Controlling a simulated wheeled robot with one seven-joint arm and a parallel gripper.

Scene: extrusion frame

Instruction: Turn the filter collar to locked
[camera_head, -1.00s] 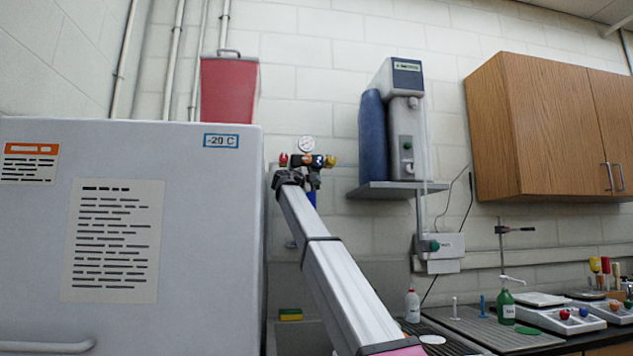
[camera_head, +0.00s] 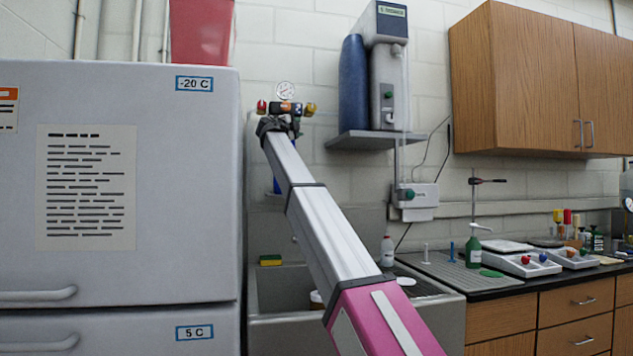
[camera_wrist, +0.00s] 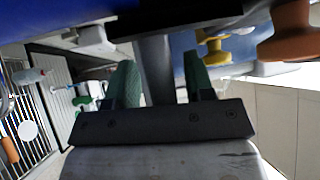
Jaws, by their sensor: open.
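The filter assembly on the wall shows in the head view as a blue housing (camera_head: 277,182) under a manifold with red, orange and yellow knobs and a round gauge (camera_head: 285,90). My gripper (camera_head: 281,126) is at the manifold, its dark end covering much of the part below the knobs. In the wrist view my gripper (camera_wrist: 160,76) is open, with green fingers either side of a dark grey bar (camera_wrist: 157,68) that meets a dark crosspiece. The bar looks like a handle of the collar, but I cannot tell its contact or turn position. Blue housing shows behind.
In the wrist view, a yellow knob (camera_wrist: 215,50) and an orange-brown knob (camera_wrist: 290,32) are close by on the right. In the head view, the freezer (camera_head: 190,200) stands close on the left. A shelf (camera_head: 375,140) with a dispenser is right of the manifold.

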